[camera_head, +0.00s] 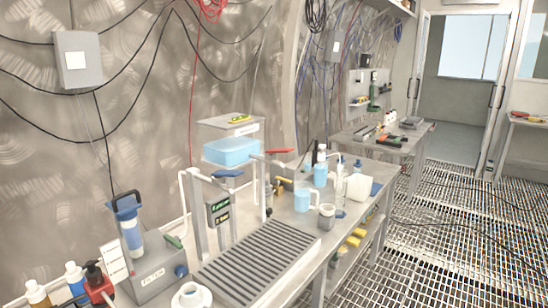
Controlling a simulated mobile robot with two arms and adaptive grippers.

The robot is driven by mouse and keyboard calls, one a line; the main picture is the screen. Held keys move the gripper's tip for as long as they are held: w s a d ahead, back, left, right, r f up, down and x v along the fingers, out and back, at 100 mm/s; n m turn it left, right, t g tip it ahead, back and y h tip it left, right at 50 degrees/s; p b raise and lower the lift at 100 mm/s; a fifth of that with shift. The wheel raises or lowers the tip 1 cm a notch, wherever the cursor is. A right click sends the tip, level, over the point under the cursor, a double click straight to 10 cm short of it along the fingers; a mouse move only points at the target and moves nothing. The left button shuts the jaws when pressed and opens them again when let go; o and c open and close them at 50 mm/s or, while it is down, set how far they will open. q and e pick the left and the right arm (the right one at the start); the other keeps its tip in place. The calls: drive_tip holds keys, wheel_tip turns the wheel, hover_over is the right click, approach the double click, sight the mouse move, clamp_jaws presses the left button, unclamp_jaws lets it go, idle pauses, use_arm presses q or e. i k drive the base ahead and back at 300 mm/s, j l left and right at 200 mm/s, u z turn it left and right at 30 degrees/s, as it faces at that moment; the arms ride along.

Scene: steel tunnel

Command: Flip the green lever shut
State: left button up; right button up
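Neither of my grippers shows in the head view.
A grey grooved drain tray (262,262) lies on the bench, with white pipes (191,215) rising behind it. A blue basin (231,151), a blue handle (228,173) and a red handle (279,151) are near. Bottles (73,278) crowd the lower left. The grated floor (440,245) is clear at right.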

sight(169, 240)
drive_tip(key=i+l, duration=0.1)
drive_tip(key=l, duration=0.7)
drive_tip(key=i+l, duration=0.1)
drive_tip(key=l, duration=0.75)
drive_tip(key=i+l+u, duration=0.1)
drive_tip(key=l, duration=0.7)
